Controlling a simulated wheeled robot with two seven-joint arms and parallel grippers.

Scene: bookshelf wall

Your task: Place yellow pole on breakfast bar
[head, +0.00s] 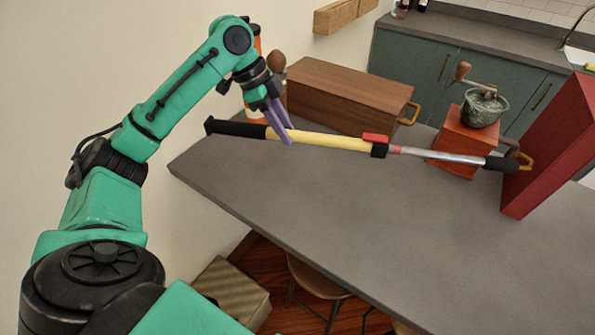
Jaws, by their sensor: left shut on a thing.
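The yellow pole (325,140) has black ends, a red clip and a silver section. It lies nearly level across the far part of the grey breakfast bar (340,215), its right end near a red panel. I cannot tell whether it touches the bar along its length. My left gripper (281,137), with purple fingers, is shut on the yellow part near the pole's left end. My right gripper is not in view.
A brown wooden box (345,95), a red-orange block (466,142) with a mortar-like bowl (483,107), and a tall red panel (555,145) stand behind or beside the pole. The front of the bar is clear. A stool (318,280) is below.

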